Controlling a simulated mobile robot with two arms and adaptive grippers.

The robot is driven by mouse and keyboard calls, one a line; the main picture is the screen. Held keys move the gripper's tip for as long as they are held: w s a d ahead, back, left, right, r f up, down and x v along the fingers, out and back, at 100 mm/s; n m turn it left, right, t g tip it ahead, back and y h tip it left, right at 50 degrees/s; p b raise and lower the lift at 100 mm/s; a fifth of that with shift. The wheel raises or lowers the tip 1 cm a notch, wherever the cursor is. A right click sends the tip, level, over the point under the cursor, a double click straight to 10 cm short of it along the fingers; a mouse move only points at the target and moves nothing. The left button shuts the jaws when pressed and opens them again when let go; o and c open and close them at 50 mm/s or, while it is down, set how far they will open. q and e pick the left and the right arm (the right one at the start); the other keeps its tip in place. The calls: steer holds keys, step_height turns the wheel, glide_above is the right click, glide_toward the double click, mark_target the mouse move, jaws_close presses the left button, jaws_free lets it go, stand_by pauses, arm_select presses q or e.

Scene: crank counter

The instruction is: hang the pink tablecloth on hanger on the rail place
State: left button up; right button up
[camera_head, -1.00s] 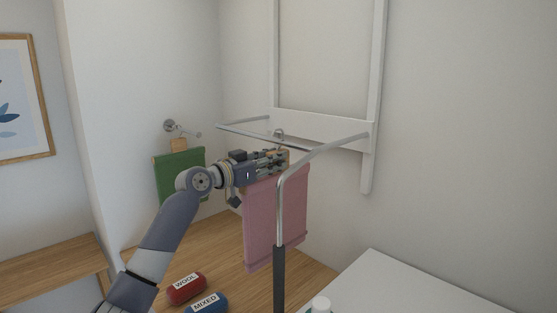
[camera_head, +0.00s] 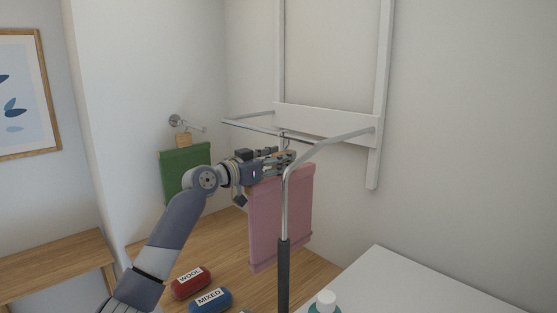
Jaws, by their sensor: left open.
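The pink tablecloth (camera_head: 269,222) hangs straight down from its hanger below the metal rail (camera_head: 252,128) of the wall frame. The hanger's hook (camera_head: 284,135) shows at the rail, but I cannot tell exactly how it sits on it. The hanger's wooden top is mostly hidden by my left gripper (camera_head: 284,160). My left gripper is open around or beside the hanger top, just above the cloth. A bent metal bar with a dark grip (camera_head: 283,270) passes in front of the cloth and hides part of it. My right gripper is not in view.
A green cloth (camera_head: 175,176) hangs from a wall hook (camera_head: 176,121) at the left. A red WOOL item (camera_head: 190,284) and a blue MIXED item (camera_head: 211,301) lie on the wooden surface (camera_head: 215,243). A white counter (camera_head: 400,285) with a bottle (camera_head: 326,300) is at front right.

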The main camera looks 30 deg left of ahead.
arm_select(q)
steer(key=shift+f, duration=0.1)
steer(key=shift+s+a, duration=0.1)
steer(key=shift+s, duration=0.1)
steer(key=v, duration=1.1)
steer(key=shift+s, duration=0.3)
